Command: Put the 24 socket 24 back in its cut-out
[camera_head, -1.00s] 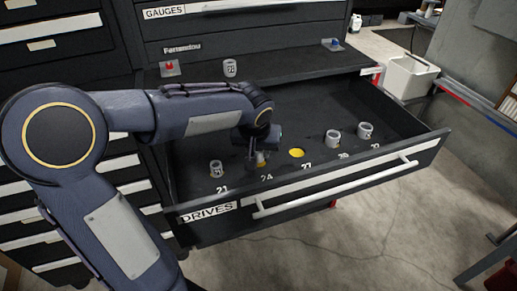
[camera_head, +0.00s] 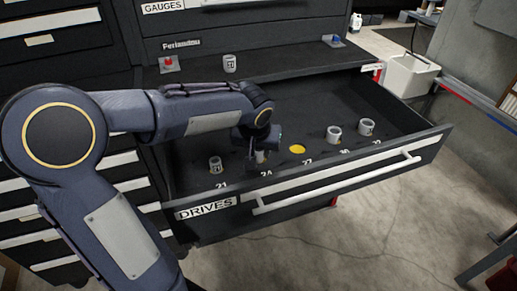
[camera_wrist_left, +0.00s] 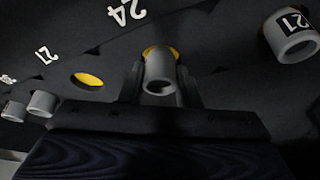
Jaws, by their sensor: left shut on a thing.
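My left gripper (camera_head: 262,158) is over the 24 position in the open drawer. In the left wrist view, its fingers (camera_wrist_left: 160,88) are shut on a grey hollow socket, the 24 socket (camera_wrist_left: 159,78). A crescent of its yellow cut-out (camera_wrist_left: 150,51) shows at the socket's far edge, beside the printed 24 (camera_wrist_left: 126,12). The socket is at the cut-out, partly covering it; I cannot tell whether it is seated. In the head view the gripper mostly hides the socket. My right gripper is not in view.
The 21 socket (camera_head: 215,165) stands left of the gripper. An empty yellow cut-out (camera_head: 297,149) is to the right, then two sockets (camera_head: 334,134) (camera_head: 366,128). Another socket (camera_head: 229,63) stands on the cabinet ledge. The drawer's front wall (camera_head: 310,185) is close by.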

